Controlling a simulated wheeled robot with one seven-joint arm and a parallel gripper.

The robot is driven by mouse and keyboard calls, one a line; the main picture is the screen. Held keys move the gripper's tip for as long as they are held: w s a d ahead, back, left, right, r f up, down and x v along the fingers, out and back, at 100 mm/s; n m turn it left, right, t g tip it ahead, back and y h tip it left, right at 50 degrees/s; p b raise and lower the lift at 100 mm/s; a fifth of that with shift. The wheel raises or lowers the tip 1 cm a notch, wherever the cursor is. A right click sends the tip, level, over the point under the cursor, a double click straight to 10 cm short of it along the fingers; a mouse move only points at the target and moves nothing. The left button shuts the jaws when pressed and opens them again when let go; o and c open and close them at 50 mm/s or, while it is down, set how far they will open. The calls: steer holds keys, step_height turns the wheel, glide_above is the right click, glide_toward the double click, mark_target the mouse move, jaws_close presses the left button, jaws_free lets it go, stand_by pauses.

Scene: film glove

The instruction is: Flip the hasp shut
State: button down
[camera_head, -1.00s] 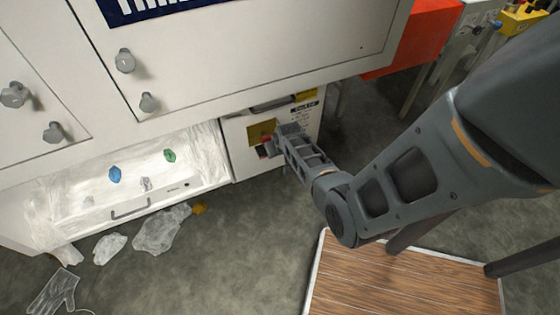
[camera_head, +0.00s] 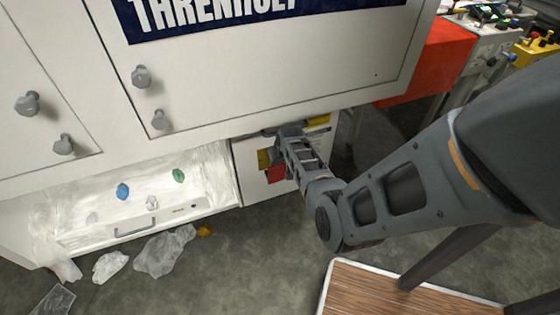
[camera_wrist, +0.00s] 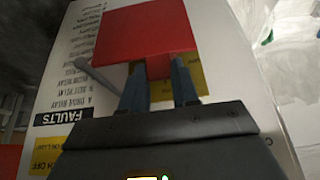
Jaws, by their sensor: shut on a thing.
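A red plate with a narrow tab (camera_wrist: 145,32), which looks like the hasp, is in front of the small white cabinet's face. My gripper (camera_wrist: 158,70) is shut on the tab, one dark finger on each side. In the head view the red plate (camera_head: 276,173) shows just left of my gripper (camera_head: 284,150), in front of the cabinet (camera_head: 250,190). A yellow patch (camera_head: 263,160) lies on the cabinet left of the plate. I cannot tell the hasp's hinge or exact angle; the plate and my gripper hide part of the face.
A grey rod (camera_wrist: 95,72) stands beside the plate in the wrist view. The large white cabinet (camera_head: 250,75) overhangs above. A plastic-covered drawer (camera_head: 150,215) is at left, with loose plastic (camera_head: 165,252) on the floor. A wooden board (camera_head: 400,290) lies at lower right.

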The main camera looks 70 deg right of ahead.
steer(key=shift+w+d+r, duration=0.15)
steer(key=shift+r, duration=0.05)
steer(key=c, duration=1.2)
jaws_free()
steer(key=shift+c, duration=0.2)
steer(key=o, duration=0.4)
steer(key=shift+f, duration=0.15)
steer(key=p+v, duration=0.2)
steer(key=v, duration=0.6)
steer(key=shift+p, duration=0.3)
steer(key=shift+f, duration=0.1)
